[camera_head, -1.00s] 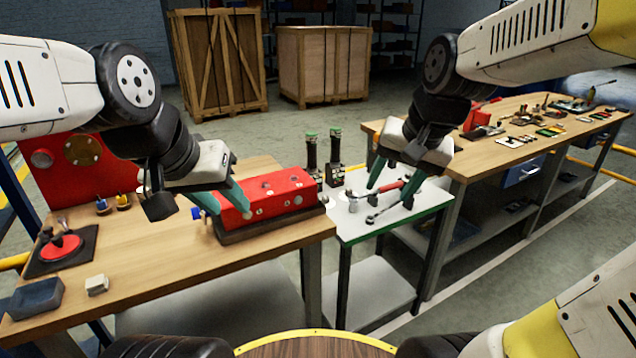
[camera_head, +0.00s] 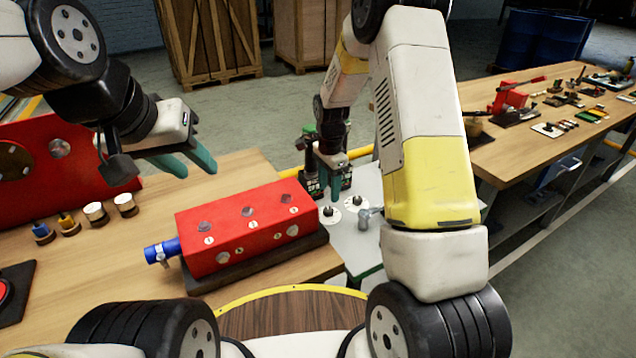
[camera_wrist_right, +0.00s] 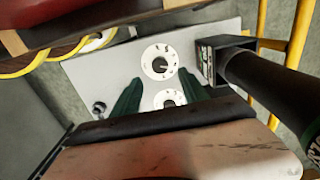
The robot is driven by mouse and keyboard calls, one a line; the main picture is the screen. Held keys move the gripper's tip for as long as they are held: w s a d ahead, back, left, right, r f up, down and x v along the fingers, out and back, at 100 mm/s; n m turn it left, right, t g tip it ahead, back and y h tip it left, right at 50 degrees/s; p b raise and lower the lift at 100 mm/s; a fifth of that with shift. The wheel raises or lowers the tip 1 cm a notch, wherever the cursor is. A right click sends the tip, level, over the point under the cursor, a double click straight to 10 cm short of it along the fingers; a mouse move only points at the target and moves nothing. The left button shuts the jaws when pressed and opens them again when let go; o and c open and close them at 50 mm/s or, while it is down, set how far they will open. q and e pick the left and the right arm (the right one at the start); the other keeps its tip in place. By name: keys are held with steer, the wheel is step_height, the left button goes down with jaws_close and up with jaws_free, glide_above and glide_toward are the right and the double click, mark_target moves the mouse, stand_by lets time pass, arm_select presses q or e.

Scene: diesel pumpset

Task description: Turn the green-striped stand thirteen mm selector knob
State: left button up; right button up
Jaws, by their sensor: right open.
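Two white round dials with dark selector knobs lie on the white side table. The nearer dial (camera_head: 330,215) and the other dial (camera_head: 356,203) also show in the right wrist view, as an upper dial (camera_wrist_right: 159,62) and a lower dial (camera_wrist_right: 170,98). I cannot read which is thirteen mm. A dark stand with green bands (camera_head: 309,181) stands behind them, partly hidden by my right gripper (camera_head: 331,190). That gripper is open and empty; in its wrist view its green fingers (camera_wrist_right: 157,76) are either side of the dials. My left gripper (camera_head: 190,166) is open and empty above the wooden bench.
A red block (camera_head: 246,226) with a blue end fitting sits on the wooden bench (camera_head: 160,205), left of the dials. A metal tool end (camera_head: 369,217) lies right of the dials.

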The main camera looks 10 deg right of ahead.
mark_target(328, 209)
step_height(328, 209, down, 8)
steer(key=shift+r, duration=0.1)
stand_by(0.4)
jaws_close()
